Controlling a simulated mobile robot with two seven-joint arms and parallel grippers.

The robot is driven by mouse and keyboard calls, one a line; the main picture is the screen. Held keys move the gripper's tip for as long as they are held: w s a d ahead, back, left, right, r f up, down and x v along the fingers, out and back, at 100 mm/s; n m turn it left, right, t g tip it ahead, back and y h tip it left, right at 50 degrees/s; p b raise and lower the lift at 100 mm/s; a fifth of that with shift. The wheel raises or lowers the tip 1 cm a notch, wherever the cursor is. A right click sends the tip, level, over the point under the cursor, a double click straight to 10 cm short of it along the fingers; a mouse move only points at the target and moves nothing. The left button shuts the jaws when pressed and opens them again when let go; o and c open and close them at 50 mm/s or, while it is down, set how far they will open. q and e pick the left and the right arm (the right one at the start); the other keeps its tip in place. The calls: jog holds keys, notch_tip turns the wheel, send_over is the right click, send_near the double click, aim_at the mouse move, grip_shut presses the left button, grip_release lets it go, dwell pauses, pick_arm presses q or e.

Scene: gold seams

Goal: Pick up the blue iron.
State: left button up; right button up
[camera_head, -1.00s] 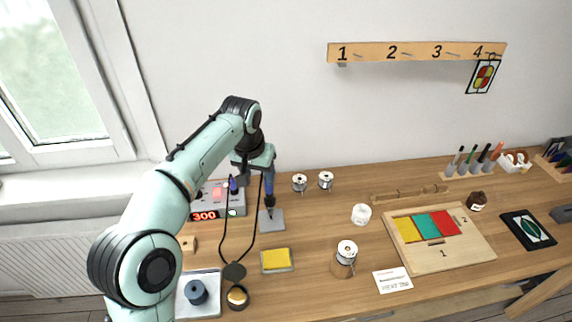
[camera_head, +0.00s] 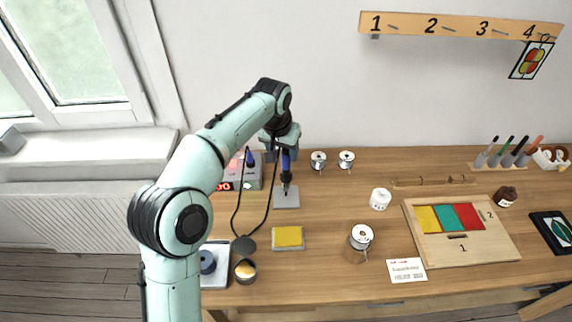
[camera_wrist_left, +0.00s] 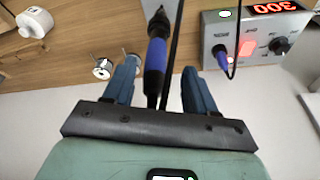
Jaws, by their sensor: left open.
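The blue iron (camera_wrist_left: 155,62) has a blue grip and a dark cord. In the head view the iron (camera_head: 286,172) stands upright on a small grey stand plate (camera_head: 286,199). My left gripper (camera_head: 283,150) is above it, pointing down, and its fingers are partly hidden by the wrist. In the left wrist view my left gripper (camera_wrist_left: 160,72) is open, with one blue finger on each side of the iron's grip. A gap shows on both sides, so the fingers are apart from it. My right gripper is in neither view.
The station with a red display (camera_wrist_left: 275,8) stands close beside the iron. Its cord hangs in front. A yellow sponge (camera_head: 288,237), solder spools (camera_head: 318,160) and a white jar (camera_head: 380,199) stand nearby. A wooden board (camera_head: 480,248) lies to the right.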

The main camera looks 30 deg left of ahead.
aim_at(287, 157)
pick_arm(q)
jog(key=x, duration=0.4)
jog(key=shift+w+d+f, duration=0.15)
jog(key=shift+w+d, duration=0.05)
jog(key=shift+w, duration=0.15)
jog(key=shift+c, duration=0.3)
grip_shut()
